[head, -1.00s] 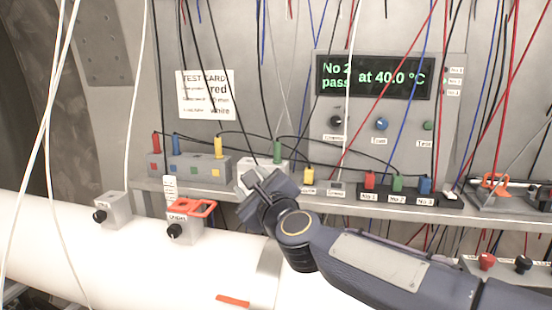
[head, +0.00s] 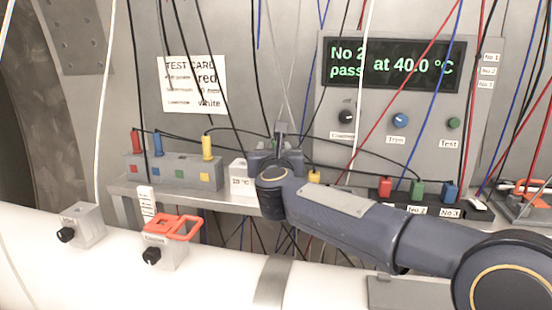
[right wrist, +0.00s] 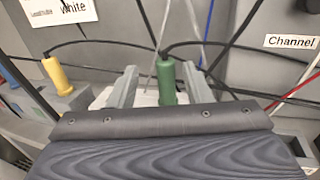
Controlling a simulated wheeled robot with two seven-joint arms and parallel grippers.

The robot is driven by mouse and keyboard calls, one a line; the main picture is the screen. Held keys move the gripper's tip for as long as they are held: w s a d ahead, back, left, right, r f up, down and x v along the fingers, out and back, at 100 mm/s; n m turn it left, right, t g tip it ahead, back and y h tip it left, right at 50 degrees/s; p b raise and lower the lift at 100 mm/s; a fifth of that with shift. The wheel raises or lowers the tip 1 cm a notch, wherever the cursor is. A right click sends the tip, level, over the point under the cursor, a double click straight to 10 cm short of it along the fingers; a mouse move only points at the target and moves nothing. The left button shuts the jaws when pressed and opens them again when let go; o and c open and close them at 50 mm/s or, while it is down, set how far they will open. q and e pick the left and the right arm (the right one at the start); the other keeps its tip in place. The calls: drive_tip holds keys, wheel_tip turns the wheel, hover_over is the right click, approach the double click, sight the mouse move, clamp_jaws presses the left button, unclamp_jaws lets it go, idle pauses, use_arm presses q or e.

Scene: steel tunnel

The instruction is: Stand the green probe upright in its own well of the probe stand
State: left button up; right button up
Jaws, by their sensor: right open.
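The green probe (right wrist: 167,84) stands upright at the white block (head: 238,178). My right gripper (right wrist: 160,88) is open, with one finger on each side of the probe; I cannot tell whether they touch it. In the head view my right gripper (head: 278,152) hides most of the green probe. The grey probe stand (head: 193,174) is left of the white block and has coloured squares on its front. It holds a red probe (head: 136,143), a blue probe (head: 158,145) and a yellow probe (head: 207,148). The place above its green square is empty. My left gripper is not in view.
A small yellow plug (head: 314,177) is just right of my gripper. A black strip (head: 475,211) with red, green and blue plugs is farther right. Cables hang across the panel. A white pipe (head: 110,265) with valve boxes runs in front of the shelf.

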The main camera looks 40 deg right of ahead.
drive_tip(key=x, duration=0.3)
drive_tip(key=f+p+x, duration=0.1)
drive_tip(key=x, duration=0.1)
drive_tip(key=shift+d, duration=0.35)
drive_tip(key=shift+s, duration=0.1)
drive_tip(key=shift+c, duration=0.5)
clamp_jaws()
